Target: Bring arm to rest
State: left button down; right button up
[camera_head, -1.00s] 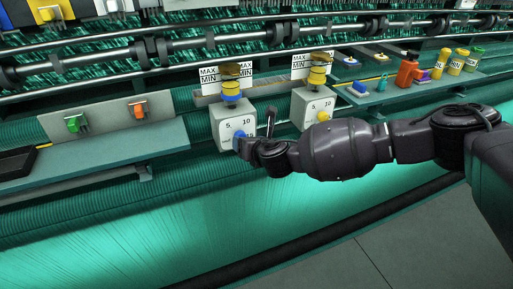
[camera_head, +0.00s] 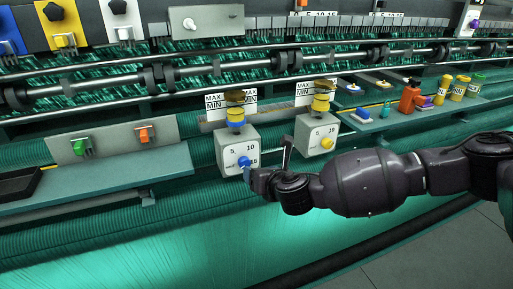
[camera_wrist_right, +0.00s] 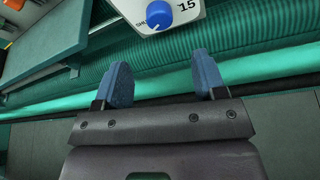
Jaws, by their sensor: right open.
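My right arm (camera_head: 360,182) comes in from the right in the head view and reaches over the machine's front. My right gripper (camera_wrist_right: 159,82) shows in the right wrist view with its two blue fingers apart and nothing between them. In the head view its fingers are partly hidden by the wrist. A grey dial box (camera_head: 230,142) with a blue knob (camera_head: 244,161) is just beyond the gripper. In the right wrist view the blue knob (camera_wrist_right: 159,13) is ahead of the fingertips, apart from them. My left gripper is not in view.
A second dial box (camera_head: 312,138) with a yellow knob (camera_head: 327,143) stands to the right. A shelf at the right (camera_head: 395,123) bears bottles and small items. A panel with green and orange switches (camera_head: 112,140) is at the left. Green netting (camera_head: 200,250) spreads below.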

jog(key=s+a+r+m+g+y, duration=0.2)
jog(key=s+a+r+m+y, duration=0.35)
jog(key=a+r+m, duration=0.4)
jog(key=s+d+f+m+t+h+b, duration=0.1)
jog(key=s+d+f+m+t+h, duration=0.2)
jog(key=d+f+m, duration=0.7)
jog(key=s+d+f+m+t+h+b, duration=0.1)
jog(key=s+d+f+m+t+h, duration=0.15)
jog(key=d+f+m, duration=0.75)
jog(key=s+d+f+m+g+h, duration=0.2)
jog(key=s+d+f, duration=0.4)
jog(key=s, duration=0.4)
jog(key=s+d+f+m+g+h, duration=0.2)
jog(key=s+d+f+m+h, duration=0.1)
jog(key=s+d+f+m, duration=0.2)
jog(key=s+d+f, duration=0.2)
jog(key=s+f, duration=0.2)
jog(key=s, duration=0.1)
jog(key=shift+f+h, duration=0.15)
jog(key=shift+h, duration=0.25)
